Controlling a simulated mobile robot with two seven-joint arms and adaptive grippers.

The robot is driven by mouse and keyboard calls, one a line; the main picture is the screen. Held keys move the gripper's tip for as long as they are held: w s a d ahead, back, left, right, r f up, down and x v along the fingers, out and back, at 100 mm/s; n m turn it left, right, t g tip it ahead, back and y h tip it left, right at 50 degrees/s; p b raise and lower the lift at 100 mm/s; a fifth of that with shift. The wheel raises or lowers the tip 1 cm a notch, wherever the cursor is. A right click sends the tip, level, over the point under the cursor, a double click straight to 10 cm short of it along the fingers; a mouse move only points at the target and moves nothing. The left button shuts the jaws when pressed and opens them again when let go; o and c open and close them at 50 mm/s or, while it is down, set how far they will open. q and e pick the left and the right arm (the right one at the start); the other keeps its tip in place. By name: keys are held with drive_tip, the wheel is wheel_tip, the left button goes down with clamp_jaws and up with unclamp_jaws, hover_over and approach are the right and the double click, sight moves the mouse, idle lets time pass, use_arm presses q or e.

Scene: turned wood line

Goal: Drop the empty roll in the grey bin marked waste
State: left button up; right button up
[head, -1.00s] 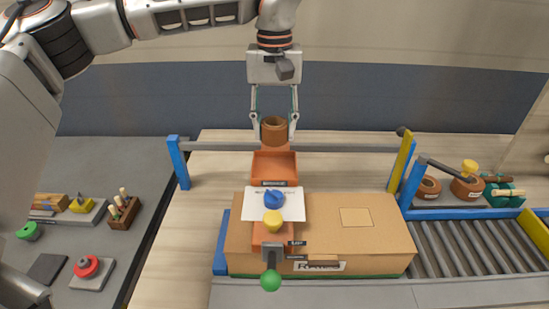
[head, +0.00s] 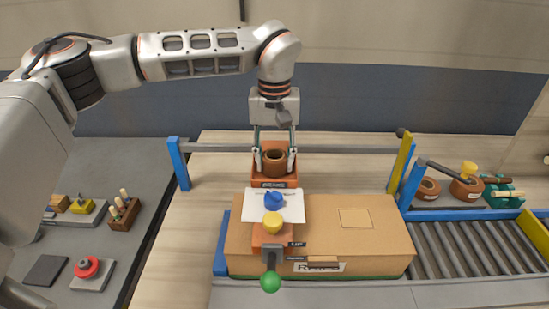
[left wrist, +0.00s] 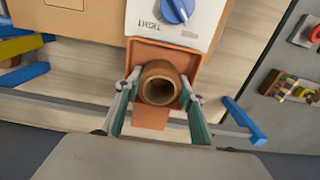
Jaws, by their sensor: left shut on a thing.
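My left gripper (head: 274,160) is shut on a brown, hollow roll (head: 274,164), which stands upright between its fingers. The left wrist view looks into the roll's open end (left wrist: 160,90) with a finger on either side. The roll is at an orange-brown open tray (head: 273,182) with a dark label on its front; the tray also shows in the left wrist view (left wrist: 186,56). I cannot tell whether the roll touches the tray. No grey bin marked waste shows in these views. My right gripper is not in view.
A cardboard box (head: 370,235) and a white panel with a blue knob (head: 274,200) stand in front of the tray. A rail (head: 340,148) runs behind on blue and yellow posts. A roller conveyor (head: 470,250) lies right; a grey bench (head: 75,215) lies left.

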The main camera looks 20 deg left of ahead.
use_arm(q)
drive_tip(key=shift+f, duration=0.2)
drive_tip(key=o, duration=0.8)
drive_tip(key=shift+o, duration=0.5)
